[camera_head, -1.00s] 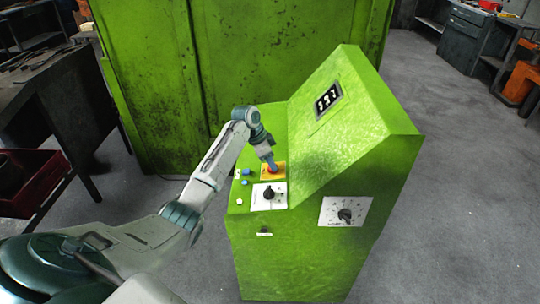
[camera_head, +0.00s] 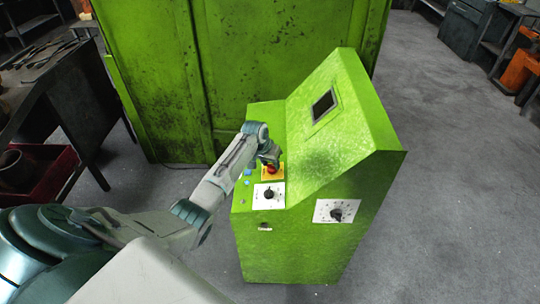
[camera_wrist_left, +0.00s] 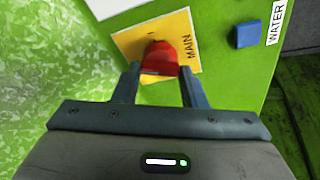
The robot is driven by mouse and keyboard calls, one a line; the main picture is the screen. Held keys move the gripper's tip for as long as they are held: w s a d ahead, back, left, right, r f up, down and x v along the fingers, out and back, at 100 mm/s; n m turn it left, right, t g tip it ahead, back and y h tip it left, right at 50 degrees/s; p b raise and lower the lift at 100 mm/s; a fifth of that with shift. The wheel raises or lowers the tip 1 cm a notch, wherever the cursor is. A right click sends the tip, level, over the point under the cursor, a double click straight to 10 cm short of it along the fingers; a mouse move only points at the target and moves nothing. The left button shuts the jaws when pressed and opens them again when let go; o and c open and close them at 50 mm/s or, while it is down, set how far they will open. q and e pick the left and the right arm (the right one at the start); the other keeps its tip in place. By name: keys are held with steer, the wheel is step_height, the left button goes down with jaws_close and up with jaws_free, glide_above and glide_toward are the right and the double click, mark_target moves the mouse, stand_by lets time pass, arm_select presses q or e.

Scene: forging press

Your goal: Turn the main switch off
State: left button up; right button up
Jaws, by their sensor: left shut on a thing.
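The main switch is a red knob (camera_head: 272,170) on a yellow plate (camera_head: 266,178), on the ledge of the green control console (camera_head: 300,245). In the left wrist view, the red knob (camera_wrist_left: 160,58) sits between the two fingers, and the yellow plate (camera_wrist_left: 188,35) reads "MAIN". My left gripper (camera_wrist_left: 158,76) is shut on the knob, with one finger on each side. In the head view my left gripper (camera_head: 269,160) is over the switch and partly hides it. The console's display (camera_head: 323,105) is dark. My right gripper is not in view.
A white plate with a black dial (camera_head: 268,196) is just in front of the switch. A blue button (camera_wrist_left: 247,33) beside a "WATER" label is near it. Another dial (camera_head: 337,212) is on the console's front. A green cabinet stands behind; grey floor is free at right.

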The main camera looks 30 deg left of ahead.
arm_select(q)
steer(key=n+p, duration=0.2)
steer(key=n, duration=0.1)
steer(key=shift+w+r+y+p, duration=0.1)
steer(key=shift+r+y+p, duration=0.15)
steer(key=shift+y+p, duration=0.15)
steer(key=shift+f+n+p, duration=0.1)
steer(key=shift+n+p, duration=0.45)
steer(key=shift+n, duration=0.35)
steer(key=o, duration=1)
steer(key=shift+f, duration=0.1)
steer(key=b+v, duration=0.2)
steer(key=v, duration=0.8)
steer(key=shift+d+r, duration=0.15)
steer(key=shift+r, duration=0.3)
steer(key=shift+f, duration=0.1)
